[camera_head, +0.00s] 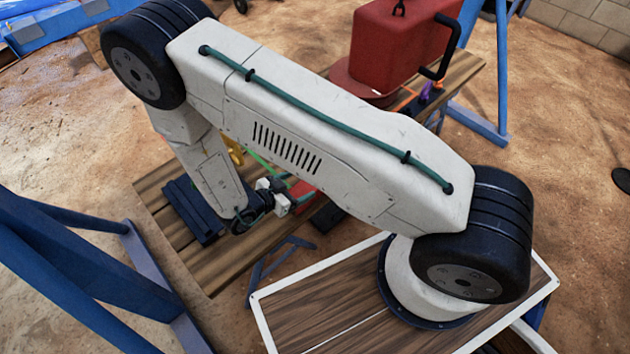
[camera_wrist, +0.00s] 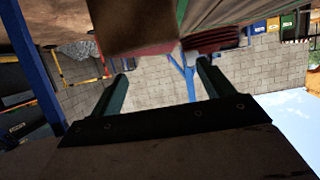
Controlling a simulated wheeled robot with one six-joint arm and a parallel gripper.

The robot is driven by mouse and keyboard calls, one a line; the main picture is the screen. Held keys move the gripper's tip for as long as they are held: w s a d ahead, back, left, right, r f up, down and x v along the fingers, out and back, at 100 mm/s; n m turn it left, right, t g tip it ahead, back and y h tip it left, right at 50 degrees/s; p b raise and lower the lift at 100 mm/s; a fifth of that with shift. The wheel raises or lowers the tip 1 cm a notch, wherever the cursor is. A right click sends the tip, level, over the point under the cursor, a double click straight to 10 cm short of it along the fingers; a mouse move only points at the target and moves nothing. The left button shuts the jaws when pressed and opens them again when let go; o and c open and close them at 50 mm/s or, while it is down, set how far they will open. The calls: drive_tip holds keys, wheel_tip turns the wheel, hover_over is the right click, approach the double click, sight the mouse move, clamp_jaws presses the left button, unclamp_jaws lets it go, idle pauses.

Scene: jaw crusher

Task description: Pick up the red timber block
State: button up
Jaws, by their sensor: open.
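A red piece (camera_head: 302,193), likely the red timber block, shows partly beside the end of my arm on the wooden table (camera_head: 225,262) in the camera_head view. My arm covers much of it. My gripper (camera_wrist: 163,72) is open in the wrist view, its two dark fingers apart with nothing between them. A brown surface with a thin red edge (camera_wrist: 155,49) shows beyond the fingertips. I cannot tell whether that is the block. In the camera_head view the fingers are too small and hidden to make out.
A red jaw crusher (camera_head: 400,40) with a black handle stands at the table's far end. A dark blue ribbed object (camera_head: 193,210) lies left of my wrist. Yellow and green pieces lie partly behind my arm. Blue steel frames (camera_head: 90,270) stand at left and upper right.

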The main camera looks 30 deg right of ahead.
drive_tip(key=x, duration=0.7)
drive_tip(key=shift+s+d+f, duration=0.15)
drive_tip(key=shift+d+f, duration=0.1)
drive_tip(key=shift+f, duration=0.1)
drive_tip(key=c, duration=1.4)
drive_tip(key=shift+r, duration=0.2)
